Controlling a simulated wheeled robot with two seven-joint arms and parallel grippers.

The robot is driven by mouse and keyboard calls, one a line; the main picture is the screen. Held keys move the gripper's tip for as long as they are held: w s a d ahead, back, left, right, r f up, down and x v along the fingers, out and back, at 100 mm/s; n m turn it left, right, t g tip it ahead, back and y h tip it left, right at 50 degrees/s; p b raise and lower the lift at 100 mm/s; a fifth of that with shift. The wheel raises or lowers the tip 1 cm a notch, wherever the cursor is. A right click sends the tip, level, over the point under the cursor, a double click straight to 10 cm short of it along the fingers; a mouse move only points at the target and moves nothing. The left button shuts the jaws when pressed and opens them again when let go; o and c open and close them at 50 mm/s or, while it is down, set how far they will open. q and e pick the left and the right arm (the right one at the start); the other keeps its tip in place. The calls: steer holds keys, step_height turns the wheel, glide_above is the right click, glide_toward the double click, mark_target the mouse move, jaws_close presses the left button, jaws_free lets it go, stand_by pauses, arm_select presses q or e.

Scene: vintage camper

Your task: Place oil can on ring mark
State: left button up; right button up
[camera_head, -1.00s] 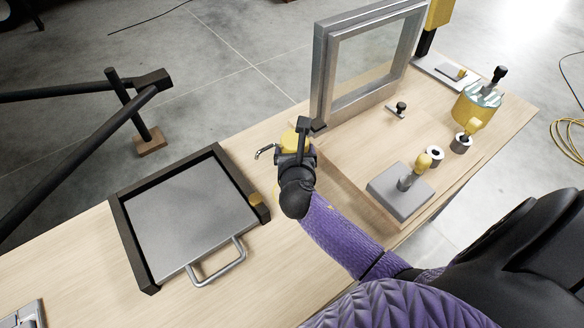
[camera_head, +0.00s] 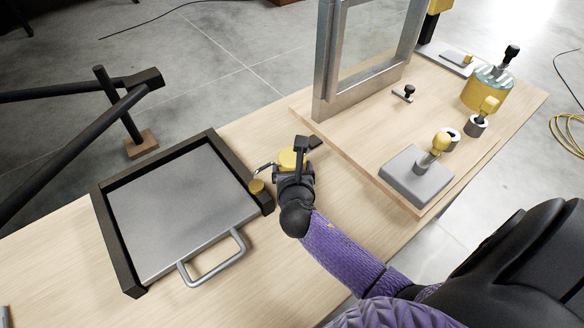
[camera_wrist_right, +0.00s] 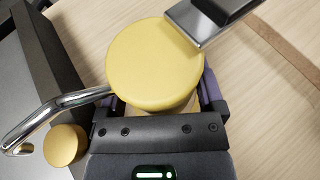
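The oil can has a round yellow top (camera_head: 289,159) and a bent silver spout pointing left; the top (camera_wrist_right: 150,62) and spout (camera_wrist_right: 50,112) show large in the right wrist view. My right gripper (camera_head: 294,171) is around the can, with dark finger parts on both sides of it, and appears closed on it. Most of the can's lower body is hidden by the gripper. I cannot tell whether its base touches the table. I cannot make out a ring mark in either view. My left gripper is not in view.
A grey square tray with a black frame (camera_head: 118,243) and a silver handle (camera_head: 214,262) lies left of the gripper. A yellow knob (camera_head: 257,187) is at its right edge. Right are a raised board (camera_head: 372,130), metal frame (camera_head: 329,60) and grey block with knob (camera_head: 412,180).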

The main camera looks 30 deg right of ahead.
steer(key=shift+o, duration=0.7)
steer(key=shift+r, duration=0.2)
steer(key=p+v, duration=0.4)
steer(key=v, duration=0.7)
steer(key=shift+s+a, duration=0.2)
steer(key=shift+s+a+r, duration=0.1)
steer(key=shift+s+r, duration=0.05)
steer(key=shift+s, duration=0.1)
